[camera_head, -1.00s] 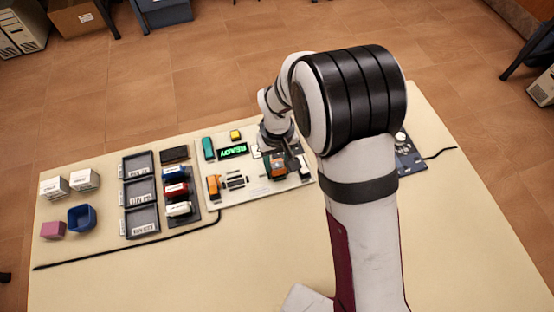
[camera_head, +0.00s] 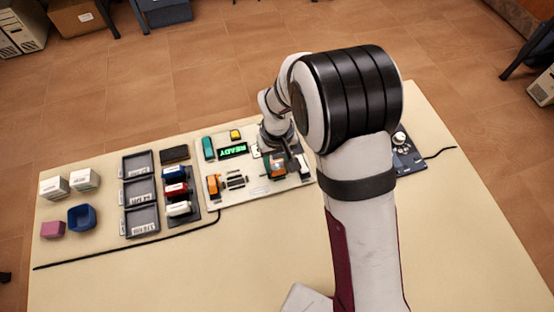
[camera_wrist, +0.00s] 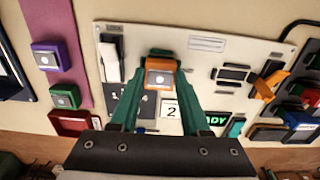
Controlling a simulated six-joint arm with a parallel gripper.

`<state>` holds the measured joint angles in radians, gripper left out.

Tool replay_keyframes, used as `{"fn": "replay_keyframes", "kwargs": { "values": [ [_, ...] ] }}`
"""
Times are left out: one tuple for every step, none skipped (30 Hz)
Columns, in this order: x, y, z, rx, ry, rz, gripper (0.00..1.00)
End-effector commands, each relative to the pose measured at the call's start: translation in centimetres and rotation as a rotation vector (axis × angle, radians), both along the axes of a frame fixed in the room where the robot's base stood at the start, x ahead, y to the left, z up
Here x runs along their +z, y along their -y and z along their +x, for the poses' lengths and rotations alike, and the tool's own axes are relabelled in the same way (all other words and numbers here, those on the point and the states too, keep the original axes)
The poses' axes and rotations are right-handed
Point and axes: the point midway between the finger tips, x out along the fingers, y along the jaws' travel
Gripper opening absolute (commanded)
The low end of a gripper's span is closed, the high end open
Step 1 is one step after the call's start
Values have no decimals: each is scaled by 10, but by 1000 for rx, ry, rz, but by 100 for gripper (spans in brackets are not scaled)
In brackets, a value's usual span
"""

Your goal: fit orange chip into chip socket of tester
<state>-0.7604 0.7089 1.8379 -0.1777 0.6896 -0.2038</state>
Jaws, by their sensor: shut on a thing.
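My gripper (camera_wrist: 159,82) is shut on the orange chip (camera_wrist: 161,79), one green finger on each side of it. The chip has a pale square face with a round mark. In the head view the orange chip (camera_head: 274,172) is at the right part of the white tester board (camera_head: 222,197), partly covered by my gripper (camera_head: 287,160). In the wrist view it lies over the tester board (camera_wrist: 205,58) near a "2" label. The spot directly beneath the chip is hidden, so I cannot tell whether it is seated in a socket.
The tester carries a green READY display (camera_head: 233,151), an orange lever (camera_head: 213,187), black slots (camera_head: 235,180) and a yellow button (camera_head: 236,134). Left of it are a rack of colored modules (camera_head: 176,190) and grey trays (camera_head: 139,192). The front table area is clear.

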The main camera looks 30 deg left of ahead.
Motion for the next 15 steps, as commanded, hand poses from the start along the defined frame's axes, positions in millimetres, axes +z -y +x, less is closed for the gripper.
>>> {"fn": "replay_keyframes", "kwargs": {
  "values": [
    [-1,0,0,0,0,0,6],
    [-1,0,0,0,0,0,6],
    [-2,0,0,0,0,0,6],
    [-2,0,0,0,0,0,6],
    [-2,0,0,0,-1,-1,6],
    [-3,0,0,0,-1,-1,6],
    [-3,0,0,0,-1,-1,6],
    [-4,0,0,0,-1,-1,6],
    [-4,0,0,0,-1,-1,6],
    [-4,0,0,0,-1,-1,6],
    [-5,0,0,0,-1,-1,6],
    [-5,0,0,0,-1,-1,6],
    [-6,0,0,-1,-1,-1,6],
    [-6,0,0,-1,-1,-1,6],
    [-6,0,0,-1,-1,-1,6]
  ]
}}
